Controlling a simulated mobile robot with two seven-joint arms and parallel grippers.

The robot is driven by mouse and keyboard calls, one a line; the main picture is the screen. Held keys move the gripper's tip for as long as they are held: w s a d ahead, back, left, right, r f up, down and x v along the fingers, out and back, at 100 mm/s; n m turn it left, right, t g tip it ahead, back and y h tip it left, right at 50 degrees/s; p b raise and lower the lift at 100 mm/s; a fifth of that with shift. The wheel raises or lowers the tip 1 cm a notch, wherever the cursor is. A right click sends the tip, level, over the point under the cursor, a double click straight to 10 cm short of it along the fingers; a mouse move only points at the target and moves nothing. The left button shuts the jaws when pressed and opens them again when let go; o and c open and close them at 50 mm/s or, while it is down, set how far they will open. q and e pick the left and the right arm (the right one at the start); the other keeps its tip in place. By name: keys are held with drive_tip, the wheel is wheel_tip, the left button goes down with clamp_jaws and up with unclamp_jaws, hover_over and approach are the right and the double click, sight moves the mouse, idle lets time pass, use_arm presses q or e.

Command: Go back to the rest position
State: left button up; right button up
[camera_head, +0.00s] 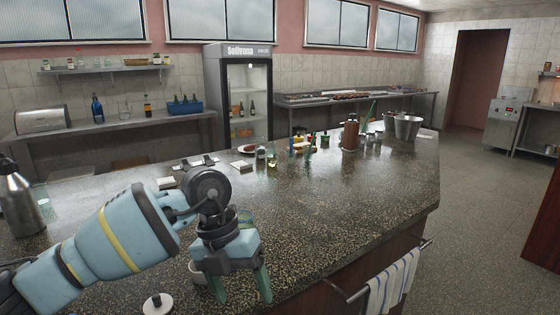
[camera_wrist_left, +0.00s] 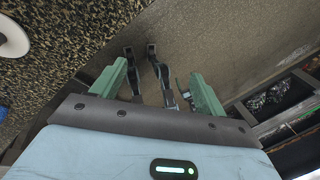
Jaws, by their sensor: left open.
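My left gripper (camera_head: 240,286) hangs over the near edge of the speckled dark counter (camera_head: 330,215) in the head view, fingers pointing down and apart. The counter edge is to the left there. My right gripper is not in view.
A white round lid (camera_head: 158,304) and a partly hidden pale cup (camera_head: 197,270) are close to the gripper. A steel flask (camera_head: 20,203) stands at the far left. A striped towel (camera_head: 393,285) hangs on the front rail. Bottles and a metal bucket (camera_head: 407,126) stand farther back.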

use_arm(q)
drive_tip(key=s+d+f+n+g+h+p, duration=0.15)
drive_tip(key=s+d+n+h, duration=0.35)
drive_tip(key=s+d+h, duration=1)
drive_tip(key=w+a+f+n+t+y+p, duration=0.1)
drive_tip(key=a+f+n+t+y, duration=0.3)
drive_tip(key=a+f+n+t, duration=0.55)
drive_tip(key=w+a+f+n+t+y+p, duration=0.15)
drive_tip(key=a+f+n+t+y, duration=0.35)
drive_tip(key=n+t, duration=0.75)
drive_tip(key=s+a+f+n+g+y, duration=0.2)
drive_tip(key=s+a+f+n+g, duration=0.1)
drive_tip(key=s, duration=0.4)
drive_tip(key=s+a+f+n+g+y+p, duration=0.1)
drive_tip(key=s+a+f+n+g+y, duration=0.1)
drive_tip(key=s+a+f, duration=0.4)
drive_tip(key=s+a+f+n+g+y, duration=0.3)
drive_tip(key=s+a+f+n+g, duration=0.1)
drive_tip(key=s+f, duration=0.3)
drive_tip(key=shift+s+a+f+n+g, duration=0.15)
drive_tip(key=shift+s+a+n+g, duration=0.35)
drive_tip(key=shift+s, duration=0.65)
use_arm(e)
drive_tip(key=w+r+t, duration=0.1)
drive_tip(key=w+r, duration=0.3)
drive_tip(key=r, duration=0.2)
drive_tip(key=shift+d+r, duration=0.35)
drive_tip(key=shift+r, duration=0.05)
